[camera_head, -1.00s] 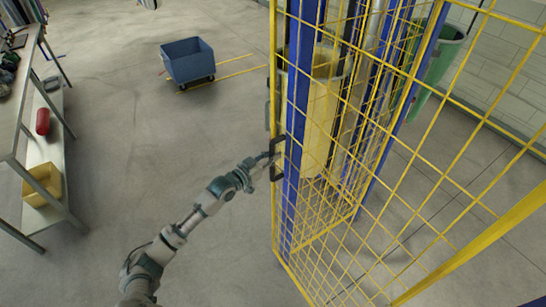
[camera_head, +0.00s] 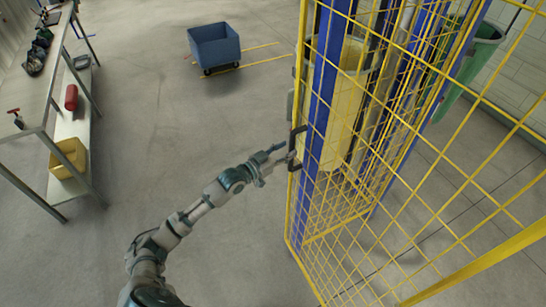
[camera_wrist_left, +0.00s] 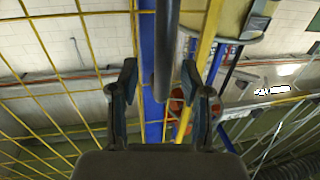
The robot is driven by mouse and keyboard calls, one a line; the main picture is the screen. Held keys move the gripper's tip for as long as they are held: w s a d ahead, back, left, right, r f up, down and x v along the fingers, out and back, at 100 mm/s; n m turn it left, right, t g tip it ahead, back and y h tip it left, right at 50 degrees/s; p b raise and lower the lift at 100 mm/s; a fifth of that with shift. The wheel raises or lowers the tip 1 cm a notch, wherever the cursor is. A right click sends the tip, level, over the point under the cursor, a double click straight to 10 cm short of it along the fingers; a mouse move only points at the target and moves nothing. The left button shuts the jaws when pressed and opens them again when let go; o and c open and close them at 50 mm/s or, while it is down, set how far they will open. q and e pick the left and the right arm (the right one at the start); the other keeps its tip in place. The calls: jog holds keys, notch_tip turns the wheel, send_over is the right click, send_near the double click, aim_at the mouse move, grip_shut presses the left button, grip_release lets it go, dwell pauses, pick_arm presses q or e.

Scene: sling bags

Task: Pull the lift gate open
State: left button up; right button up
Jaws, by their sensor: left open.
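The lift gate is a yellow wire-mesh panel (camera_head: 335,225) with blue uprights, standing at the right in the head view. A dark C-shaped handle (camera_head: 294,147) sits on its left edge. My left gripper (camera_head: 283,156) is at this handle, coming from the left. In the left wrist view, the gripper (camera_wrist_left: 161,82) is open, with one finger on each side of the dark handle bar (camera_wrist_left: 167,45). The bar stands upright between the fingers with a gap on both sides. Whether the gate is ajar I cannot tell. My right gripper is not in view.
A blue wheeled bin (camera_head: 214,47) stands on the floor at the back. A shelf table (camera_head: 42,136) at the left holds a yellow bin (camera_head: 68,158) and a red item (camera_head: 71,97). A green bin (camera_head: 472,62) is at the right. The floor between table and gate is clear.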

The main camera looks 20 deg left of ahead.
pick_arm(q)
jog(key=v, duration=0.8)
jog(key=shift+s, duration=0.2)
